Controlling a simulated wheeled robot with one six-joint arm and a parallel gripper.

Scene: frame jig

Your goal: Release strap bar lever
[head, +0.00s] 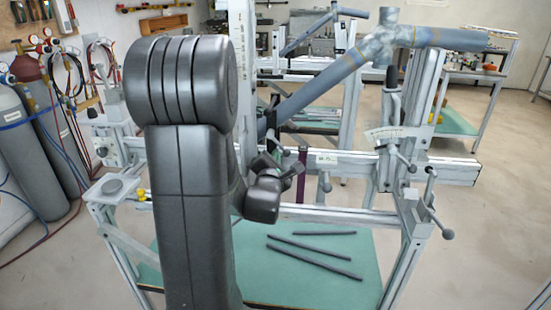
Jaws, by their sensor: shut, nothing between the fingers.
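A grey-blue frame tube assembly (345,67) sits clamped in a light metal jig (350,168). A narrow dark purple upright strip (302,183), possibly the strap, shows at the jig's crossbar. Several ball-ended levers show on the jig, among them one at the right (433,216) and one higher up (402,160). I cannot tell which is the strap bar lever. My gripper (293,168) is small and partly hidden beside my dark wrist, close to the purple strip. It looks shut and empty. I cannot tell whether it touches anything. My arm hides the jig's left middle.
A green lower shelf (255,290) holds several dark rods (315,262). Gas cylinders (30,140) with hoses stand at the left. A workbench (478,75) stands at the back right. Open floor (490,230) lies to the right of the jig.

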